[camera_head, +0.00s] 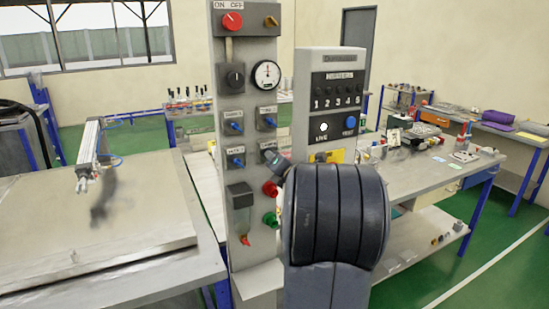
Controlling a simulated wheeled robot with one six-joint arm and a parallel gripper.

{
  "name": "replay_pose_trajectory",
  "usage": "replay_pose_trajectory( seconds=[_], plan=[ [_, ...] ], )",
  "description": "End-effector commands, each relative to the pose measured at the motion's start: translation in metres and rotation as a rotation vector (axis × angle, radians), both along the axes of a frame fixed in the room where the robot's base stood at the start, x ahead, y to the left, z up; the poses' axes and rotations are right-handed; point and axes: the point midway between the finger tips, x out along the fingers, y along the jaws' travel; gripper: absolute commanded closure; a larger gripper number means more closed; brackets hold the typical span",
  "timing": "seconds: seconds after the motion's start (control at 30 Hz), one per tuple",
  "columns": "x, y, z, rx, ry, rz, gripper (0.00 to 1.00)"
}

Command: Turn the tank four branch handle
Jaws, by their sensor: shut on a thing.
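The grey upright panel (250,75) carries four-way rows of small labelled valves with blue handles, including a left one in the upper row (234,127) and a left one in the lower row (236,161). The tank four branch valve (267,146) is at the right of the lower row. Its label is too small to read surely, and its handle is hidden by my gripper. My gripper (277,163) reaches the panel there from the right and is shut on the handle. My dark arm link hides much of the gripper.
A red knob (232,20) and a gauge (266,74) sit higher on the panel. A red fitting (269,188) and a green fitting (269,219) lie just below my gripper. A heaters box (331,95) stands close right. A bench (90,225) is left.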

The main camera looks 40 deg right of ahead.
Motion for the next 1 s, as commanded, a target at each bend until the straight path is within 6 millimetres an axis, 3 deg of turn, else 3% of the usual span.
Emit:
replay_pose_trajectory(
  seconds=[0.53,0.57,0.67,1.0],
  plan=[
    [-0.0002,-0.0003,-0.0001,0.023,-0.006,-0.001,1.00],
    [-0.0002,-0.0003,-0.0001,0.023,-0.006,-0.001,0.81],
    [-0.0002,-0.0003,-0.0001,0.023,-0.006,-0.001,0.73],
    [-0.0059,0.0009,-0.0003,0.022,-0.006,-0.001,0.73]
  ],
)
